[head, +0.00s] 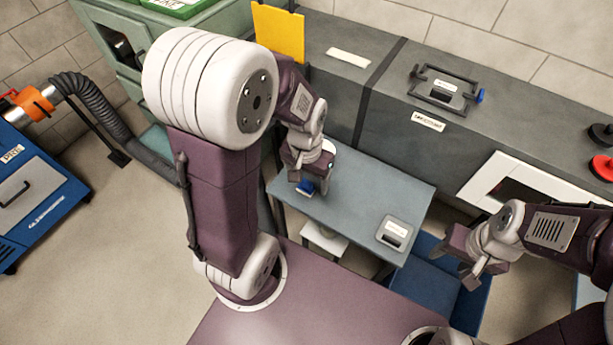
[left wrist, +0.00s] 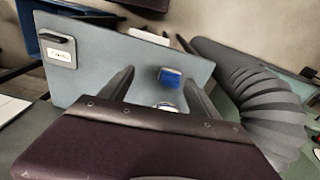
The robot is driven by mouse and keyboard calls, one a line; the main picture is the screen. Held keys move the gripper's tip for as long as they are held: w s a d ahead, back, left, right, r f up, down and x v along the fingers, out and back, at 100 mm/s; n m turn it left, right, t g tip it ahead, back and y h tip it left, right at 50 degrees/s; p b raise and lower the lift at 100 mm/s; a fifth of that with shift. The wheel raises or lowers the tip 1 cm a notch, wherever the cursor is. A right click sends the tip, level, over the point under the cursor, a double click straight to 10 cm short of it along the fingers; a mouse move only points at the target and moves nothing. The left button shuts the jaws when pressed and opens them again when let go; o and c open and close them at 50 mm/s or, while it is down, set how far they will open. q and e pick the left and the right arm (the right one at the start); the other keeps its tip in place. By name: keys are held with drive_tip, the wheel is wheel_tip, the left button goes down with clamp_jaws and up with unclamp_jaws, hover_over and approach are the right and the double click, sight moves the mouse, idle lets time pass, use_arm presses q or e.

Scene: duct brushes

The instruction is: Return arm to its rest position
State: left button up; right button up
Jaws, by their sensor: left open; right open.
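My left gripper (head: 308,182) is open above the small grey-blue table (head: 360,200) in the head view. In the left wrist view its two fingers (left wrist: 157,92) are spread apart and empty. A small blue object (head: 306,187) shows just below and between the fingers in the head view. In the left wrist view this blue block (left wrist: 170,77) appears on the tabletop, beyond the fingertips; whether anything touches it is hard to tell. My right gripper (head: 452,268) is open and empty at the right, over the area beside the table.
A grey handled case (head: 394,232) lies on the table's right part. A blue bin (head: 440,275) stands below the table's right side. A grey duct (head: 470,110) with a black-handled panel (head: 445,88) runs behind. A blue machine (head: 40,200) with a hose (head: 100,110) stands left.

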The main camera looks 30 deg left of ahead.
use_arm(q)
drive_tip(key=s+d+r+p, duration=0.1)
drive_tip(key=s+r+p, duration=0.2)
drive_tip(key=r+p, duration=0.2)
drive_tip(key=shift+s+d+t, duration=0.3)
drive_tip(key=shift+s+d, duration=0.05)
drive_tip(key=shift+r, duration=0.1)
idle(0.8)
